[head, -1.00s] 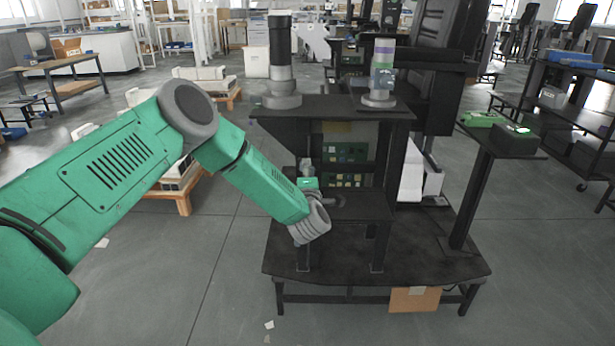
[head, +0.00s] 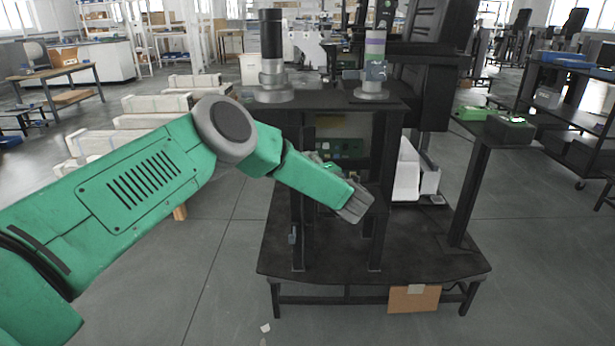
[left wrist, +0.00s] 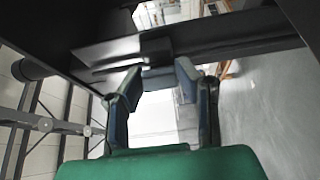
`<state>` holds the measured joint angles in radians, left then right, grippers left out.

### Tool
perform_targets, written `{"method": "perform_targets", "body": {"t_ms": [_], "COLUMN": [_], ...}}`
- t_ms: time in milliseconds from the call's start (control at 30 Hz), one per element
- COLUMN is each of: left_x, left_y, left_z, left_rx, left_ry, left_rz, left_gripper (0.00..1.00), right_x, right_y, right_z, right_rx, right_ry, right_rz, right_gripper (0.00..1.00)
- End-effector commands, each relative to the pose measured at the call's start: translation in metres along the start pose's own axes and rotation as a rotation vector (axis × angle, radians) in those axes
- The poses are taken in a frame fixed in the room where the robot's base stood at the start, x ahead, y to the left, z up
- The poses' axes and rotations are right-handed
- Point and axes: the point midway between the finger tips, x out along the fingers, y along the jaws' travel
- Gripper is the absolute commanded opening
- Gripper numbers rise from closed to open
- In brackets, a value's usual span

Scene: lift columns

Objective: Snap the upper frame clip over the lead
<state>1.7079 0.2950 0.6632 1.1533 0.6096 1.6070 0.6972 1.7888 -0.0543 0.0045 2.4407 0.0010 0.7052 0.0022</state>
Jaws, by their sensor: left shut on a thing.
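My left gripper (left wrist: 158,76) shows in the left wrist view with its two blue-grey fingers bent inward. Their tips close on a small dark block (left wrist: 156,45) at a dark frame bar (left wrist: 225,32), which looks like the upper frame clip. In the head view my green left arm reaches to the front of the dark frame (head: 382,165), and the fingertips cannot be made out there. I cannot make out the lead in either view, nor tell if the clip is over it. My right gripper is in neither view.
The dark frame stands on a low black platform (head: 440,258). Two column-like parts, one black and grey (head: 272,60) and one grey and purple (head: 374,65), stand on its top shelf (head: 330,99). The floor left of the platform is open.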

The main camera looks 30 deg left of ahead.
Motion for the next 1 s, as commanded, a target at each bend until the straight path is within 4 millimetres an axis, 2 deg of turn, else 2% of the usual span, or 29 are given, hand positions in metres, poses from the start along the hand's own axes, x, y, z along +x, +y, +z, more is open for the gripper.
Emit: {"method": "perform_targets", "body": {"t_ms": [33,100,467,500,533,567,867,1000], "left_x": [0.0,0.0,0.001,0.001,0.001,0.001,-0.001,-0.011], "left_y": [-0.004,-0.004,-0.002,-0.002,-0.002,-0.002,-0.001,-0.001], "left_z": [0.001,0.002,0.001,0.001,0.001,0.001,0.003,0.004], "left_rx": [0.001,0.001,0.005,0.005,0.005,0.005,0.003,0.002], "left_ry": [0.025,0.051,0.072,0.072,0.072,0.072,0.068,0.067], "left_rz": [0.0,-0.002,-0.006,-0.006,-0.006,-0.006,-0.004,-0.005], "left_gripper": [0.0,0.0,0.0,0.32,0.42,0.48,0.48,0.48], "right_x": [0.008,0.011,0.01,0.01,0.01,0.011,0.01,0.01], "right_y": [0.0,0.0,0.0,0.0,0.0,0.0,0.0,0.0], "right_z": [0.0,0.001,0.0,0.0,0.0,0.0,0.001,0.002], "right_rx": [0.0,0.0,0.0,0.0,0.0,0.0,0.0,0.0], "right_ry": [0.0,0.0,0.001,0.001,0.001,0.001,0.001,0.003], "right_rz": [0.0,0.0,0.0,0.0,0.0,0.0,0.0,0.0], "right_gripper": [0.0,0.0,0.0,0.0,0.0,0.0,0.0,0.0]}}
